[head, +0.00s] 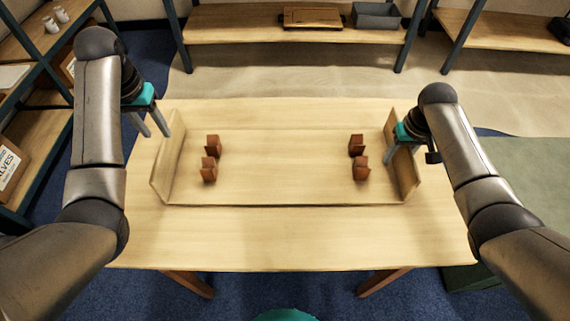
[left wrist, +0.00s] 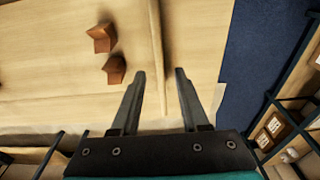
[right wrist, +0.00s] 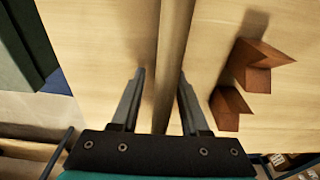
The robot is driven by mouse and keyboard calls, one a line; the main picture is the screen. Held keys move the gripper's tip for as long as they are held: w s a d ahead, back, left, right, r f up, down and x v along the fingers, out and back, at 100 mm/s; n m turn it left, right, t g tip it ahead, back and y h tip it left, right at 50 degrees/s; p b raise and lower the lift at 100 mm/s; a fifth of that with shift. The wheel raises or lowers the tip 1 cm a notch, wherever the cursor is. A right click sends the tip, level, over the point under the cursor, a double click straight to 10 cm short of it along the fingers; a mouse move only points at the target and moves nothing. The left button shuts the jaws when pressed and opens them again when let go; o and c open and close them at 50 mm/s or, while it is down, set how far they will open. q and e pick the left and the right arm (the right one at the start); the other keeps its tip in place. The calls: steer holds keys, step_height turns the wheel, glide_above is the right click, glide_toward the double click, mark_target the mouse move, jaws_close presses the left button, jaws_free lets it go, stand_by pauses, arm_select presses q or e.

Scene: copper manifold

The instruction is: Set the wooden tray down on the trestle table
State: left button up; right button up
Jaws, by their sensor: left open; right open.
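The wooden tray (head: 280,170) lies flat on the trestle table (head: 290,238), appearing to rest on its top, with upright walls at its left and right ends. My left gripper (head: 156,135) is open at the tray's left wall; in the left wrist view the wall (left wrist: 155,40) runs between the spread fingers (left wrist: 160,72). My right gripper (head: 402,155) is open at the right wall; in the right wrist view that wall (right wrist: 174,40) passes between the fingers (right wrist: 160,72), with gaps. Neither gripper clamps the tray.
Several brown notched blocks (head: 209,170) stand on the tray in two pairs, left and right. Shelving (head: 40,60) is at the left, and a back shelf (head: 250,33) holds a wooden case and a grey bin (head: 376,16). The table's front strip is clear.

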arm_select(q)
step_height(320, 180, up, 2)
steer(key=shift+s+a+r, duration=0.1)
steer(key=shift+r, duration=0.1)
arm_select(e)
steer(key=shift+r, duration=0.2)
steer(key=r, duration=0.4)
steer(key=s+r, duration=0.1)
steer(key=r, duration=0.6)
steer(key=shift+s+r, duration=0.25)
steer(key=shift+r, duration=0.05)
